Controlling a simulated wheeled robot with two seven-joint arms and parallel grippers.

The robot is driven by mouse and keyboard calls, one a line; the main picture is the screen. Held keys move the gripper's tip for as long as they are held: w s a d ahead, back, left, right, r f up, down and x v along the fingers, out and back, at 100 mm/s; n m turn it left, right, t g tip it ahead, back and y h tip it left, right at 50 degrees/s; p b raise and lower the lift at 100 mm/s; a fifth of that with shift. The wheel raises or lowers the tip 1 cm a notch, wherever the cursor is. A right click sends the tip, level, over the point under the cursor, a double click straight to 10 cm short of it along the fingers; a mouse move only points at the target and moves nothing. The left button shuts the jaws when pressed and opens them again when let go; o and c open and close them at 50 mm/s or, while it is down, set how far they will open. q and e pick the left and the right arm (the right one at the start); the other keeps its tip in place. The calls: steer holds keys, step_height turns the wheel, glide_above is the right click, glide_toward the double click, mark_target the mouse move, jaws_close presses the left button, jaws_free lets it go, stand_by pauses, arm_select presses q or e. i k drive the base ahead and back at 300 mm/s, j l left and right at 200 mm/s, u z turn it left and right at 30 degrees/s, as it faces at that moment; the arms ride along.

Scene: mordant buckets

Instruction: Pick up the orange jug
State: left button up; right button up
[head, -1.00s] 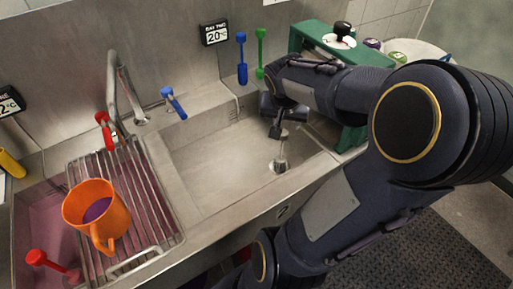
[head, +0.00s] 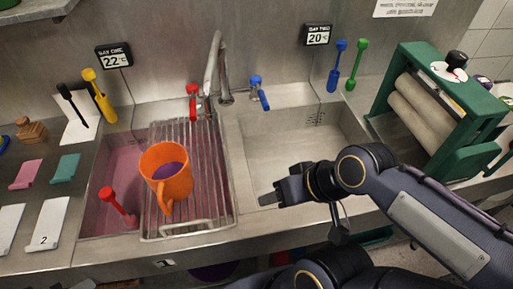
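The orange jug (head: 166,183) stands upright on the metal draining rack (head: 215,170) over the left basin in the head view. Its handle faces the front, and something purple shows inside it. My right gripper (head: 266,199), on the arm from the right, is over the front of the right basin. It is to the right of the jug and apart from it, with its fingers pointing left. Its finger gap is too small and dark to read. My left gripper is not in view.
A red tool (head: 118,205) leans in the pinkish left basin. A tap (head: 213,70) with red and blue handles stands behind the rack. A green roller machine (head: 435,105) stands at right. Numbered white cards (head: 43,224) lie at left. The right basin (head: 290,135) looks empty.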

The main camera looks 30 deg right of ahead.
mark_target(165, 166)
steer(key=j+z, duration=0.1)
steer(key=z, duration=0.7)
steer(key=k+j+z, duration=0.1)
steer(key=z, duration=0.7)
steer(key=u, duration=1.25)
steer(key=j+z, duration=0.85)
steer(key=i+j, duration=0.05)
steer(key=j, duration=0.1)
